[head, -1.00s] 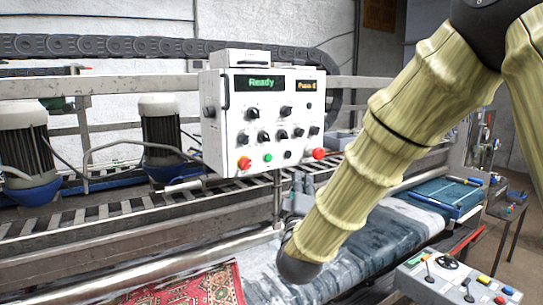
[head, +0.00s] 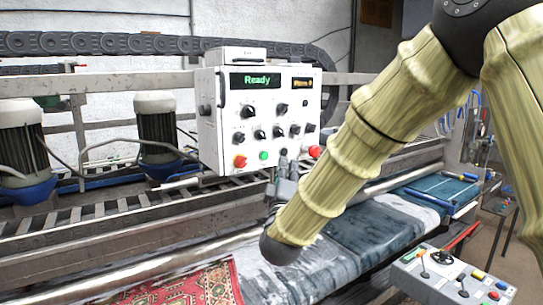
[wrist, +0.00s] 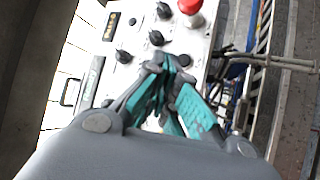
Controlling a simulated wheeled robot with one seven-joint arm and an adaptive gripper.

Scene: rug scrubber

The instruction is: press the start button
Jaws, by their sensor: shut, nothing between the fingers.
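The white control box (head: 208,120) has a green button (head: 263,155) on its lower front, which I take as the start button. A red button (head: 240,161) sits to its left and another red one (head: 315,151) to its right. My gripper (head: 284,158) is shut and empty, close in front of the box's lower edge and just right of the green button. In the wrist view the fingertips (wrist: 168,62) point at the panel face, with a red button (wrist: 190,7) at the top. The green button is not visible there; the fingers cover part of the panel.
The display (head: 255,80) reads "Ready". Several black knobs (head: 260,134) fill the panel above the buttons. A roller conveyor with a red patterned rug (head: 185,290) lies below. A second grey control box (head: 450,275) stands at the lower right.

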